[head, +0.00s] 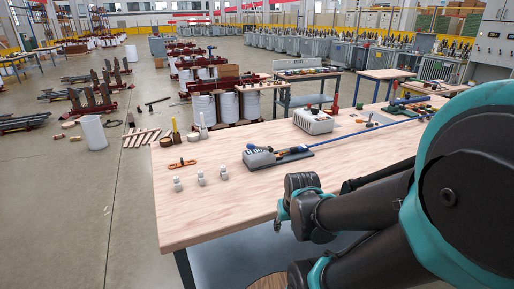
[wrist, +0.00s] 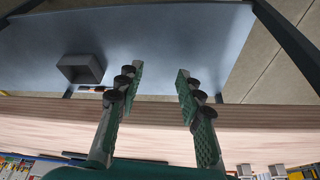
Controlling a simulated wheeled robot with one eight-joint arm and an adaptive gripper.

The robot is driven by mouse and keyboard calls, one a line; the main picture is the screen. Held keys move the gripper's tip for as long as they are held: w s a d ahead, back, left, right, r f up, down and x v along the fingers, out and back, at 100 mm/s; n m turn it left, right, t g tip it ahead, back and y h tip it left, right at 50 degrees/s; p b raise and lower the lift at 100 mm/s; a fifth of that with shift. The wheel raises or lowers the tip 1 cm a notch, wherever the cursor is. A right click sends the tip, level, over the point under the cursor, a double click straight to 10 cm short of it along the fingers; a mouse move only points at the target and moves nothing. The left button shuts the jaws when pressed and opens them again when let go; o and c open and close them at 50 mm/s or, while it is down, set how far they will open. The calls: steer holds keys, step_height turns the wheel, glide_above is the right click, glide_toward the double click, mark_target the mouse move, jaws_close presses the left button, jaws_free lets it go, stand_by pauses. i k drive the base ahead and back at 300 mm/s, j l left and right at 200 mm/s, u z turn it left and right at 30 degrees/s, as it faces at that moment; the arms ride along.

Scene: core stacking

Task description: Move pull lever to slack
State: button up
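A grey device with a dark base (head: 262,159) lies on the wooden tabletop (head: 215,215). A thin handle with a blue tip (head: 251,147) lies at its left end, and a blue part (head: 299,149) sits at its right end. I cannot tell for sure which part is the pull lever, nor its exact position. My gripper (head: 281,216) is at the near edge of the table, nearer to me than the device and apart from it. In the wrist view its two green fingers (wrist: 157,78) are spread with nothing between them.
Three small whitish pieces (head: 201,178) and an orange-brown part (head: 182,164) lie left of the device. A white box (head: 313,121) stands behind it. A blue rod (head: 385,131) runs to the right. The wrist view shows a grey lower shelf (wrist: 180,35) with a dark tray (wrist: 80,68).

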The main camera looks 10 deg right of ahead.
mark_target(269, 149)
steer(key=k+j+u, duration=0.1)
steer(key=j+u, duration=0.25)
steer(key=j, duration=0.25)
steer(key=j+u, duration=0.35)
steer(key=j, duration=0.25)
steer(key=i+j+u, duration=0.1)
steer(key=j, duration=0.25)
steer(key=i+j+u, duration=0.15)
steer(key=j, duration=0.25)
